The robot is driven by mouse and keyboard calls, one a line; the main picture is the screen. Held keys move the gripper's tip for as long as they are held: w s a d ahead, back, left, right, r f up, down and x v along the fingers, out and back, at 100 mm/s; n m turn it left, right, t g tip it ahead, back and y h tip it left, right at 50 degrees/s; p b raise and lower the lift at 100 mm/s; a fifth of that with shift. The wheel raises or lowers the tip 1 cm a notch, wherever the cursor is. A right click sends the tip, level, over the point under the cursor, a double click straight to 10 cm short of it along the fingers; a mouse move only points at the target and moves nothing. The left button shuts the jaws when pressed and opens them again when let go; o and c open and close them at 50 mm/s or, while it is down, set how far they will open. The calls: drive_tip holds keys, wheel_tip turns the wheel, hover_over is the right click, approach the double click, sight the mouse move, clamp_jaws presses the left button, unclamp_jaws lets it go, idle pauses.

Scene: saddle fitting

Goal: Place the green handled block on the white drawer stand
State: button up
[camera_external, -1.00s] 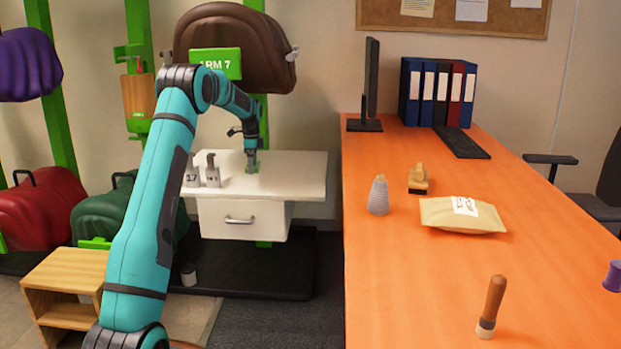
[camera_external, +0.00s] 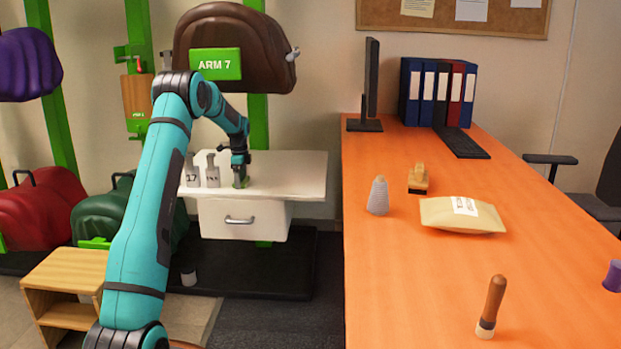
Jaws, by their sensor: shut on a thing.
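The white drawer stand (camera_external: 290,178) is in the middle left of the view, with a flat top and a drawer with a metal handle below. My gripper (camera_external: 240,180) is low over the stand's top, left of its middle. It is shut on the small green handled block (camera_external: 241,184), which is mostly hidden by the gripper. The block is at or just above the stand's top; I cannot tell whether it touches.
Two grey weights (camera_external: 193,172) stand on the stand's top left, close to my gripper. The right part of the top is clear. An orange desk (camera_external: 420,290) stands to the right, with a padded envelope (camera_external: 460,222) and a cone (camera_external: 378,196). A brown saddle (camera_external: 236,40) hangs above.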

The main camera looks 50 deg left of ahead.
drive_tip(key=o, duration=0.7)
drive_tip(key=shift+f, duration=0.1)
drive_tip(key=shift+o, duration=0.2)
drive_tip(key=shift+r, duration=3.9)
